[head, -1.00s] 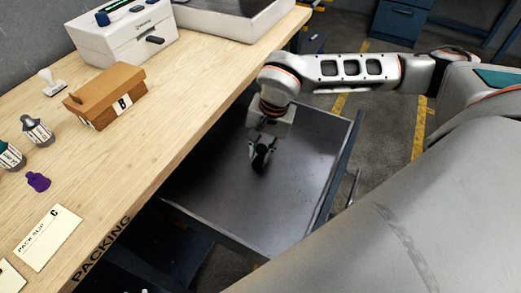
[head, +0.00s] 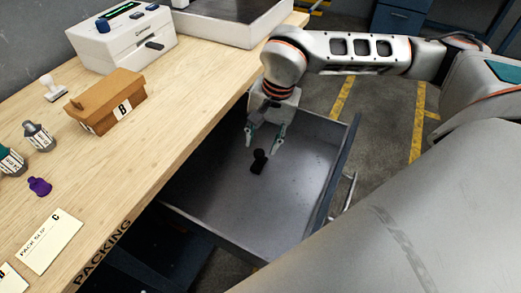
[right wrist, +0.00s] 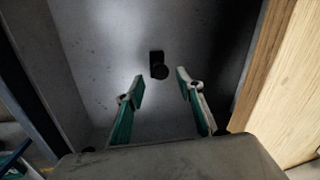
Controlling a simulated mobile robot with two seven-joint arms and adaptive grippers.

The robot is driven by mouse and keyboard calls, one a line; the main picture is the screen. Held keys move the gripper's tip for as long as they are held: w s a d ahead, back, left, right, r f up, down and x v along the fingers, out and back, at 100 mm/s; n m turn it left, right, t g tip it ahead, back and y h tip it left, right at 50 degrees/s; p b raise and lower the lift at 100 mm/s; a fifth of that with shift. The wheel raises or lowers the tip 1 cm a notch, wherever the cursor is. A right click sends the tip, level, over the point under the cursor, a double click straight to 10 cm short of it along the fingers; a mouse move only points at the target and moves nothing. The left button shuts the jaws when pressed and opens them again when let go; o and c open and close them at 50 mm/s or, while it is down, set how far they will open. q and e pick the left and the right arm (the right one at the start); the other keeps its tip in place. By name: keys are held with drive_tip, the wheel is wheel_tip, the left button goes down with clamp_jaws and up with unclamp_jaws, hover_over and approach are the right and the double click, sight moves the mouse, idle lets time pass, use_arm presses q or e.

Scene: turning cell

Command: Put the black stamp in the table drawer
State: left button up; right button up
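The black stamp (head: 259,161) lies on the floor of the open table drawer (head: 218,205). It also shows in the right wrist view (right wrist: 158,66), beyond the fingertips and apart from them. My right gripper (head: 264,140) is above the drawer with its fingers spread, open and empty. Its teal-padded fingers show in the right wrist view (right wrist: 158,84) with a gap between them. My left gripper is not in view.
The wooden packing table (head: 150,150) holds a brown box marked B (head: 108,104), a white stamp (head: 52,88), a purple object (head: 39,187), grey bottle (head: 39,136), pack slip (head: 49,240) and white device (head: 122,42). The drawer floor around the black stamp is clear.

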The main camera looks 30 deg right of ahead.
drive_tip(key=shift+s+d+r, duration=0.15)
drive_tip(key=shift+s+r, duration=0.05)
drive_tip(key=shift+r, duration=1.15)
drive_tip(key=shift+s+d+r, duration=0.15)
drive_tip(key=shift+r, duration=1.15)
